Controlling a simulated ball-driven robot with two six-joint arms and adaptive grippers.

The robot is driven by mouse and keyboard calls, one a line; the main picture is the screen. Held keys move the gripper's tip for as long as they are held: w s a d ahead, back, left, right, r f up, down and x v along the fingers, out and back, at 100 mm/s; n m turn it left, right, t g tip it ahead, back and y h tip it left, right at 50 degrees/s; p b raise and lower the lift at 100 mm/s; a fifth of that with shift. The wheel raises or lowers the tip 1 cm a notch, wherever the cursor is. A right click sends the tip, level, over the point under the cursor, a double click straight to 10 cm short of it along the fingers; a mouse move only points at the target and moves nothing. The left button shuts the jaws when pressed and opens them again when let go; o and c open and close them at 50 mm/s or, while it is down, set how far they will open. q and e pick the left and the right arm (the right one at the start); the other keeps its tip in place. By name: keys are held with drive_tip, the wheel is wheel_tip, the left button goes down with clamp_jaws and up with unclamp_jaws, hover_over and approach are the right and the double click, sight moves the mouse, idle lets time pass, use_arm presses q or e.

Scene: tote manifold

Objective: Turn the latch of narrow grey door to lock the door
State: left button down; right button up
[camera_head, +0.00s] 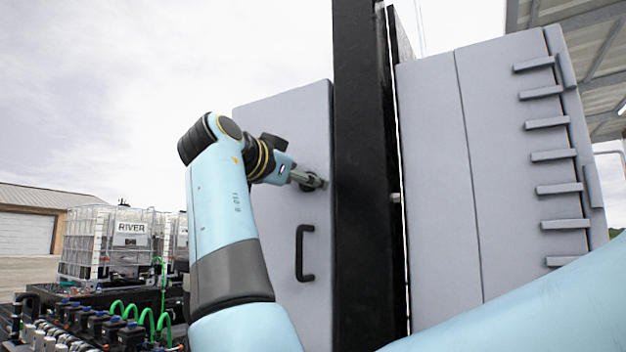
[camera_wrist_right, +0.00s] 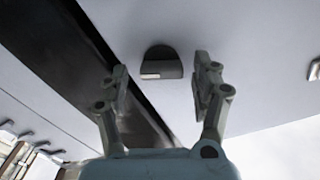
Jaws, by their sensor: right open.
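The narrow grey door (camera_head: 285,125) stands upright left of a black post in the head view. Its latch (camera_head: 309,188) is a small dark round part near the post, above a black handle (camera_head: 301,253). My right gripper (camera_head: 317,181) is at the latch and partly covers it. In the right wrist view, the open fingers of my right gripper (camera_wrist_right: 162,82) sit on either side of the latch (camera_wrist_right: 160,61), a dark half-disc with a pale bar. I see a gap on both sides, so it is not gripped. How the latch is turned is unclear. My left gripper is not in view.
The black post (camera_head: 362,190) rises close to the right of the latch. Wider grey panels (camera_head: 430,190) with several ledges stand beyond it. Caged white tanks (camera_head: 120,238) and green hoses (camera_head: 145,314) are at lower left.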

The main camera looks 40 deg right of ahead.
drive_tip(key=shift+a+r, duration=0.15)
drive_tip(key=shift+a, duration=0.2)
drive_tip(key=shift+c, duration=1.4)
drive_tip(key=shift+d, duration=0.15)
drive_tip(key=c, duration=0.9)
drive_tip(key=shift+n, duration=2)
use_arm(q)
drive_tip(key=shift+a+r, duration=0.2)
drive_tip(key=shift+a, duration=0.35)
use_arm(e)
drive_tip(key=shift+w+n, duration=0.1)
drive_tip(key=shift+n, duration=0.3)
